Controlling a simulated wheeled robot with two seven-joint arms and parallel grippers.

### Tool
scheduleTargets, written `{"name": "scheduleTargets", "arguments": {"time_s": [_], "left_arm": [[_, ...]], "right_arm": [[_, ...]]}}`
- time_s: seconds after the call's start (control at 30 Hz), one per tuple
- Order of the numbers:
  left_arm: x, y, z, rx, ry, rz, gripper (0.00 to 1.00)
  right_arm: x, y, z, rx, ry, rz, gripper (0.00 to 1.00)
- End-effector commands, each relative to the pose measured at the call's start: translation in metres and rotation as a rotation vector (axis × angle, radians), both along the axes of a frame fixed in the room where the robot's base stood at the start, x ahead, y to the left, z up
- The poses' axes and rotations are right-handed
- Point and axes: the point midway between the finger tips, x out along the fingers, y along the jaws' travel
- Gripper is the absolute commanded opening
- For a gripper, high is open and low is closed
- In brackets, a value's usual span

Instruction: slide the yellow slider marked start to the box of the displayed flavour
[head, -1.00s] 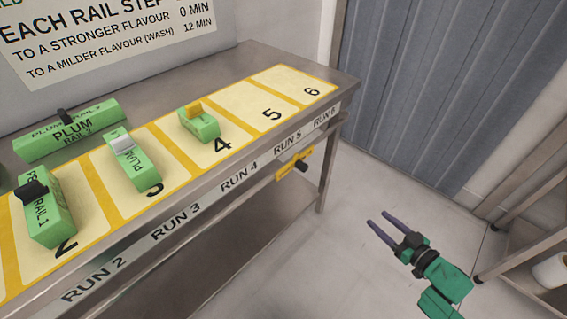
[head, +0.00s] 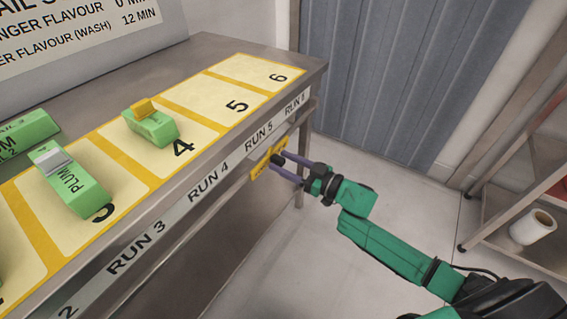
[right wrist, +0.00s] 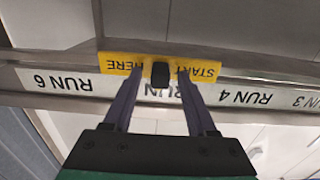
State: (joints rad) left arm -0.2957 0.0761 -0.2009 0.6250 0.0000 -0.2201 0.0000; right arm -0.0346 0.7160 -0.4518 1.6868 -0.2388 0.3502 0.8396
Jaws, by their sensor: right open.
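The yellow slider (head: 260,170), a plate reading START HERE, sits on the bench's front edge below the RUN 5 label. It also shows in the right wrist view (right wrist: 203,70), with a black knob (right wrist: 160,75) at its middle. My right gripper (head: 279,159) is open at the slider. In the right wrist view its two fingers (right wrist: 160,82) lie either side of the knob, with visible gaps; I cannot tell how deep they reach. My left gripper is not in view.
Green blocks stand on the numbered strip (head: 250,70): one with a grey clip (head: 75,190) at 3, one with a yellow clip (head: 160,130) at 4. Squares 5 and 6 are bare. A shelf rack with a white roll (head: 533,227) stands right. The floor between is clear.

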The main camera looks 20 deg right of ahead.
Motion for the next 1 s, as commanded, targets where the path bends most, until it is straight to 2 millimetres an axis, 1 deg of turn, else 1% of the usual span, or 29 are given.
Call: {"name": "scheduleTargets", "arguments": {"time_s": [0.07, 0.27, 0.3, 0.37, 0.4, 0.43, 1.0], "left_arm": [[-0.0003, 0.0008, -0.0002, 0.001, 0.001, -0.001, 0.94], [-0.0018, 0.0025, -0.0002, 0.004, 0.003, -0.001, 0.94], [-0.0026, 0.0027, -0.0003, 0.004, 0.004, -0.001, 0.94], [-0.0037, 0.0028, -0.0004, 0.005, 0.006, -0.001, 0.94], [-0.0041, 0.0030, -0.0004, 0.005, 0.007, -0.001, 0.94], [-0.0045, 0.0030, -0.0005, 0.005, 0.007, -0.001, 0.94], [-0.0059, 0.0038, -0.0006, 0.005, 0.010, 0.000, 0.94]], "right_arm": [[0.0029, 0.0028, -0.0001, 0.000, 0.000, 0.000, 0.57], [0.0029, 0.0028, -0.0004, -0.001, 0.001, 0.000, 0.57], [0.0028, 0.0027, -0.0004, -0.001, 0.001, 0.000, 0.42], [0.0028, 0.0027, -0.0004, -0.001, 0.001, 0.000, 0.19], [0.0027, 0.0027, -0.0004, -0.001, 0.001, 0.000, 0.04], [0.0027, 0.0027, -0.0003, -0.001, 0.001, 0.000, 0.00], [0.0026, 0.0024, -0.0004, -0.001, 0.001, 0.000, 0.00]]}}
